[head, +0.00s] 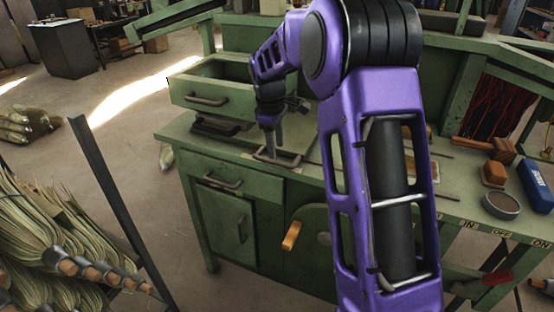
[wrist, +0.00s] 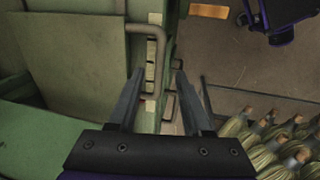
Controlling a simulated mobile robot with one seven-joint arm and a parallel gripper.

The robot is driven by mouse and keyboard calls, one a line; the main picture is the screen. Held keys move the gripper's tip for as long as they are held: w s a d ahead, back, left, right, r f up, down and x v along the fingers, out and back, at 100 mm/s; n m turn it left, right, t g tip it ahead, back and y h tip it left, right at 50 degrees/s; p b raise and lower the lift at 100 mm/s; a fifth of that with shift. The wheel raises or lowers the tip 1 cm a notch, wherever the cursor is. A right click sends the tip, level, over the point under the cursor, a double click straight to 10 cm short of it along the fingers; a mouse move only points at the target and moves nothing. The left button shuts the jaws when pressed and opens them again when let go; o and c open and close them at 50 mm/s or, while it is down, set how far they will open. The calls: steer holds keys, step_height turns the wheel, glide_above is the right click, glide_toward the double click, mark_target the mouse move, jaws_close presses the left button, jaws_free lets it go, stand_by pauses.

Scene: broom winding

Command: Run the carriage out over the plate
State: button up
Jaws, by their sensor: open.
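A green drawer-like box (head: 205,97), perhaps the carriage, stands at the left end of the green bench with a dark handle on its front. A flat olive panel (wrist: 75,60) fills the upper left of the wrist view; I cannot tell whether it is the plate. A bent metal bar handle (wrist: 160,42) stands beside its edge. My gripper (head: 272,143) points down over the bench's left part, close to a dark bar (head: 277,158). In the wrist view its two fingers (wrist: 159,72) are apart with nothing held between them. Contact with the bar cannot be told.
The bench top (head: 450,180) carries a blue box (head: 536,186), a round tin (head: 501,205) and wooden blocks on the right. A wooden-handled crank (head: 291,236) juts from the bench front. Bundled broom fibres (head: 45,235) and a dark post (head: 110,190) stand at left, with floor between.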

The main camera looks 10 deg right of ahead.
mark_target(277, 161)
steer(key=f, duration=0.5)
steer(key=shift+w+d, duration=0.3)
steer(key=shift+w, duration=0.1)
jaws_close()
stand_by(1.0)
